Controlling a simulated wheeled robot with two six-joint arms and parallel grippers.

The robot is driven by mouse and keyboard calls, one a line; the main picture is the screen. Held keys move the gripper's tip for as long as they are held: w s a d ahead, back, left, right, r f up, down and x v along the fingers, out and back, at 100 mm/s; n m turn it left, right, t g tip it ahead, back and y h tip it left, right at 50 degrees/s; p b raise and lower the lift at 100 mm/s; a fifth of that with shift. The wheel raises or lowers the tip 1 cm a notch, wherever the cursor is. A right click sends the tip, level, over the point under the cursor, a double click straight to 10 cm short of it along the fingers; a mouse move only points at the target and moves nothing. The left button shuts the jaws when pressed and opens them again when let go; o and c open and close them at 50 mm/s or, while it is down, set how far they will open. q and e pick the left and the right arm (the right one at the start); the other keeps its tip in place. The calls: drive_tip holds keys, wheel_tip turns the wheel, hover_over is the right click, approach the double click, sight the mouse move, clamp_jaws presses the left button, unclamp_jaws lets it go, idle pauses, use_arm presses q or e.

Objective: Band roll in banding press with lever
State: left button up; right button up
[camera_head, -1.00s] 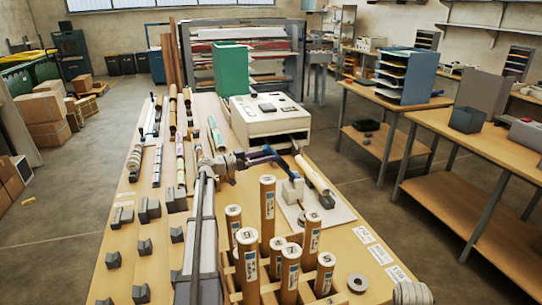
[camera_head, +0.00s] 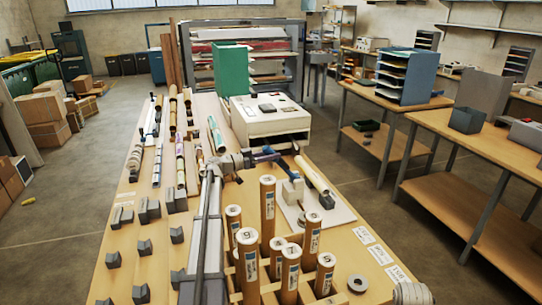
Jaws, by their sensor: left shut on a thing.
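The banding press (camera_head: 291,191) stands on a pale board (camera_head: 338,214) on the right side of the long table, with grey blocks and a dark part at its near end. A cream roll (camera_head: 314,176) lies slantwise at the press. My left gripper (camera_head: 286,156) is at the far end of the press, beside the roll's far end. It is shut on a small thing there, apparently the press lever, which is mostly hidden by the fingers.
Several upright numbered rolls (camera_head: 268,212) stand in a wooden rack in front of the press. A white laminator (camera_head: 270,122) stands behind it. Grey blocks (camera_head: 177,235) and lying rolls fill the table's left side. A grey ring (camera_head: 358,283) lies at front right.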

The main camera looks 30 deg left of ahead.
use_arm(q)
clamp_jaws()
idle(0.8)
